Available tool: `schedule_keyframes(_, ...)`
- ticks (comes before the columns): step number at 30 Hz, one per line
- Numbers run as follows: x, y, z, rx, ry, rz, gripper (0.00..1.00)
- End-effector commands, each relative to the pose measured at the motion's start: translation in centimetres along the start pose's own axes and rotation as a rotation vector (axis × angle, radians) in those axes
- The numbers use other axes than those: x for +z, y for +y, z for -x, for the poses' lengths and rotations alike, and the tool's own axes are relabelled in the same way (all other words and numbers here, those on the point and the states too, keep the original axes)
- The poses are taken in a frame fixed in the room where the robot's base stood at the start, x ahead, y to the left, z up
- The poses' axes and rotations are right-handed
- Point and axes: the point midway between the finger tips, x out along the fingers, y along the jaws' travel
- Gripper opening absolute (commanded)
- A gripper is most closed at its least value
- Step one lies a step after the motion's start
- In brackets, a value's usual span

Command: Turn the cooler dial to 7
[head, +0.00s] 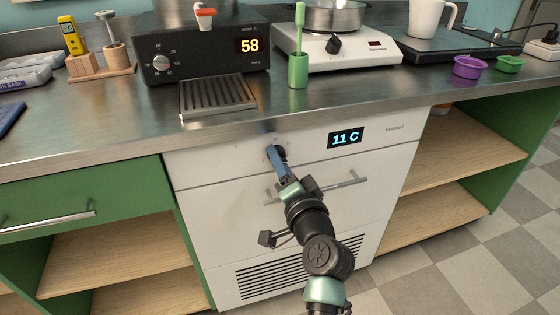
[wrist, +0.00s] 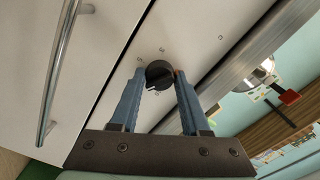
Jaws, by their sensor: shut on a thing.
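The cooler (head: 224,168) is the white unit under the counter, with a display (head: 345,138) that reads "11 C". Its dial is a round black knob on the upper front panel, left of the display; in the wrist view the dial (wrist: 159,74) sits between the two blue fingers. My gripper (head: 277,152) is at the panel and shut on the dial, and its tips hide most of the dial in the head view. In the wrist view my gripper (wrist: 160,76) has one finger on each side of the dial.
A handle bar (head: 345,181) crosses the cooler front below the dial. The steel counter (head: 130,125) overhangs above, holding a black heater box (head: 210,60) reading "58", a drip tray (head: 217,95) and a green holder (head: 298,70). Open shelves flank the cooler.

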Motion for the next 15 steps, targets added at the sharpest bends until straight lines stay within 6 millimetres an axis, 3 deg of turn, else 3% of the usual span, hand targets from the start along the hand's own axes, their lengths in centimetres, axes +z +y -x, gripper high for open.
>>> schedule_keyframes(5,0.07,-0.02,-0.02,0.0,-0.001,0.001,0.0)
schedule_keyframes(6,0.07,-0.02,-0.02,0.0,-0.001,0.001,0.51)
schedule_keyframes(10,0.05,-0.02,-0.01,0.0,-0.001,0.001,0.75)
schedule_keyframes(15,0.03,-0.01,-0.01,0.0,-0.001,0.002,0.76)
